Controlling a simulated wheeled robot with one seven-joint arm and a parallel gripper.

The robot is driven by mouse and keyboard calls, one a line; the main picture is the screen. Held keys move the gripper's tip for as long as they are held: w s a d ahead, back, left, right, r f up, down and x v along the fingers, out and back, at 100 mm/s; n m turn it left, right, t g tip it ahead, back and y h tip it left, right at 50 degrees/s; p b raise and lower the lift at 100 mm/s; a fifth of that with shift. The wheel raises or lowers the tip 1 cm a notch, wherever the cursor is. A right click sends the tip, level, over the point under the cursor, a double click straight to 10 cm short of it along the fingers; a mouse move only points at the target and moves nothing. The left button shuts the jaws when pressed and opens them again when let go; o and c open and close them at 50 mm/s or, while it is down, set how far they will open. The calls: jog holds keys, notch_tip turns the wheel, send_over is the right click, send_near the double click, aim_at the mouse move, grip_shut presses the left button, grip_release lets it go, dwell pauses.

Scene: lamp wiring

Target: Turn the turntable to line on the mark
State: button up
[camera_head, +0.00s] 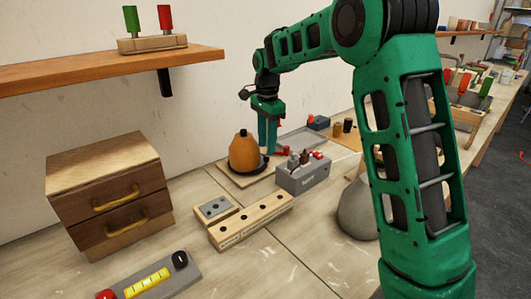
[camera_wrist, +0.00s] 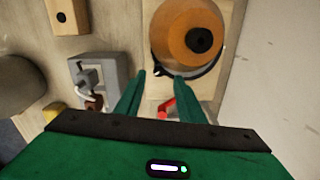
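The turntable (camera_head: 262,167) is a dark disc on a flat wooden base, and an orange rounded lamp body (camera_head: 244,155) with a black top stands on it. In the wrist view the lamp body (camera_wrist: 190,38) covers most of the turntable, leaving a dark rim (camera_wrist: 187,75) at its lower edge. My gripper (camera_head: 268,150) points down beside the right side of the lamp body. Its green fingers (camera_wrist: 159,76) are apart, with their tips close to the rim. I cannot tell whether they touch it. The alignment mark cannot be made out.
A red bent part (camera_wrist: 167,107) shows between the fingers. A grey block with small parts (camera_head: 303,174) stands close to the right. A wooden block with holes (camera_head: 250,220) lies in front, and a drawer box (camera_head: 108,195) stands left.

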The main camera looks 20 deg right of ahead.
jog(key=shift+f, duration=1.9)
jog(key=shift+c, duration=0.3)
grip_shut()
